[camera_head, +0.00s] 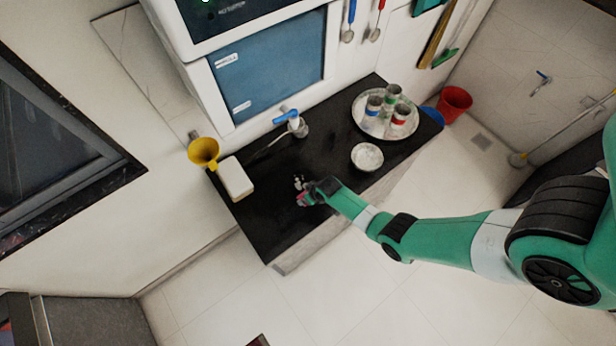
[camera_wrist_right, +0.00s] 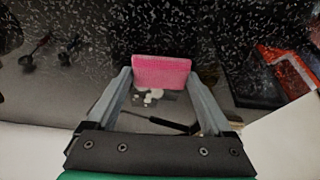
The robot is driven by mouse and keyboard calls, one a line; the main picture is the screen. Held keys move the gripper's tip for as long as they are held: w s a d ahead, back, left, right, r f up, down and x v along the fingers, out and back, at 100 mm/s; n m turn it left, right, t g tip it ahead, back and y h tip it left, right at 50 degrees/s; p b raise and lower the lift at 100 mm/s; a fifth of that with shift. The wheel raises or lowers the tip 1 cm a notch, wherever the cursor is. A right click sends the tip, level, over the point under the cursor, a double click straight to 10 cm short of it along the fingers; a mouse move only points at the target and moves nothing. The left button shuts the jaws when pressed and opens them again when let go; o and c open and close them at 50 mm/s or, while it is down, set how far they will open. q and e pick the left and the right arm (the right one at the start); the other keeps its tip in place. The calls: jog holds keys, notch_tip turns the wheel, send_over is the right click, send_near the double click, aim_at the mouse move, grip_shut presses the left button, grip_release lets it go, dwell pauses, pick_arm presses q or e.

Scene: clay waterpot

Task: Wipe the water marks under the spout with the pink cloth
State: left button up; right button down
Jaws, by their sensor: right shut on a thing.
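The pink cloth (camera_wrist_right: 161,72) is a small flat block between the fingertips of my right gripper (camera_wrist_right: 162,82), which is shut on it. In the head view, my right gripper (camera_head: 303,192) is low over the black counter (camera_head: 262,222), with a bit of pink at its tip. I cannot tell whether the cloth touches the counter. A few small whitish spots (camera_wrist_right: 151,97) show between the fingers in the wrist view; I cannot tell whether they are water marks. A tap with a blue handle (camera_head: 285,116) and a thin spout (camera_head: 266,146) stands behind the gripper. My left gripper is not in view.
A yellow funnel-like thing (camera_head: 203,151) and a cream block (camera_head: 235,179) are at the counter's left end. A white bowl (camera_head: 367,157) and a round tray (camera_head: 361,121) with several cups are at the right. The front left of the counter is clear.

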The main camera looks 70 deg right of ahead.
jog(key=shift+s+a, duration=0.2)
jog(key=shift+s, duration=0.15)
notch_tip(320, 180, up, 4)
jog(key=p, duration=0.2)
jog(key=shift+f+p, duration=0.1)
jog(key=shift+p, duration=0.25)
notch_tip(320, 180, up, 5)
jog(key=p, duration=0.4)
jog(key=shift+f, duration=0.2)
